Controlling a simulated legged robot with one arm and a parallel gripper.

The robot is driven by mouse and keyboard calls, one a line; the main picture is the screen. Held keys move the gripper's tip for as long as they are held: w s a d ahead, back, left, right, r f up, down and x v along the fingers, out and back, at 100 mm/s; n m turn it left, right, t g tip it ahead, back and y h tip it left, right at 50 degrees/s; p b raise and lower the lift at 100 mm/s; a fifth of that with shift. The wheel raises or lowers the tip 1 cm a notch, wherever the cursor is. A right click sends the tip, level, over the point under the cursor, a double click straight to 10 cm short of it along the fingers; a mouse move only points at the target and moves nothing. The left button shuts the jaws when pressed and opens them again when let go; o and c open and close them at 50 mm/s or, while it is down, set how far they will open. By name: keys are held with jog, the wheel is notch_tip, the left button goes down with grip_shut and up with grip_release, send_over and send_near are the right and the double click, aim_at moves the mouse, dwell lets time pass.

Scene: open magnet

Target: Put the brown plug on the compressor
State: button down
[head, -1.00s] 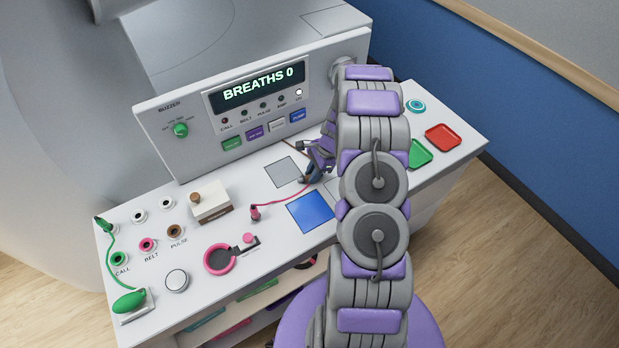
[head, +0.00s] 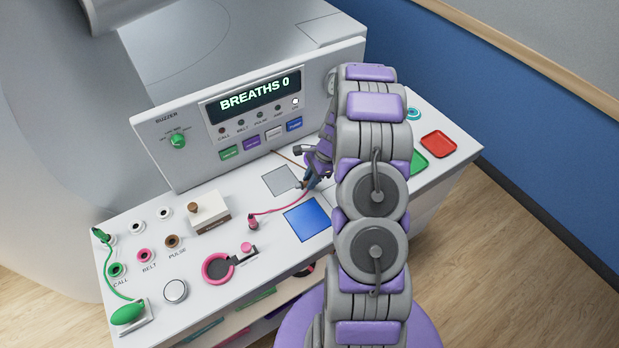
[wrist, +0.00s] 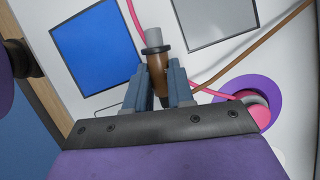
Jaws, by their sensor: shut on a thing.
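The brown plug (wrist: 157,70), with a grey collar at one end, is held between the blue fingers of my gripper (wrist: 164,84) in the wrist view. A brown cable (wrist: 232,67) runs off to the right there. In the head view my gripper (head: 311,179) is low over the desk by the grey square, partly hidden by my arm. A white box with a brown front strip and a brown knob (head: 209,214), possibly the compressor, stands to the left; its label is too small to read. A brown-ringed socket marked PULSE (head: 173,241) is beside it.
A blue square (head: 307,219) and a grey square (head: 281,181) lie flat on the desk. A pink plug (head: 252,222) with a pink cable stands near the box. A pink cuff (head: 217,267) lies in front. The display panel (head: 253,97) rises behind.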

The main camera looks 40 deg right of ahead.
jog(key=s+a, duration=0.1)
jog(key=s, duration=0.3)
jog(key=s+a+r, duration=0.1)
jog(key=s+a, duration=0.1)
jog(key=s, duration=0.3)
jog(key=s+a+p, duration=0.1)
jog(key=s+a, duration=0.1)
jog(key=s, duration=0.2)
jog(key=shift+s+a+r, duration=0.15)
jog(key=shift+a, duration=0.1)
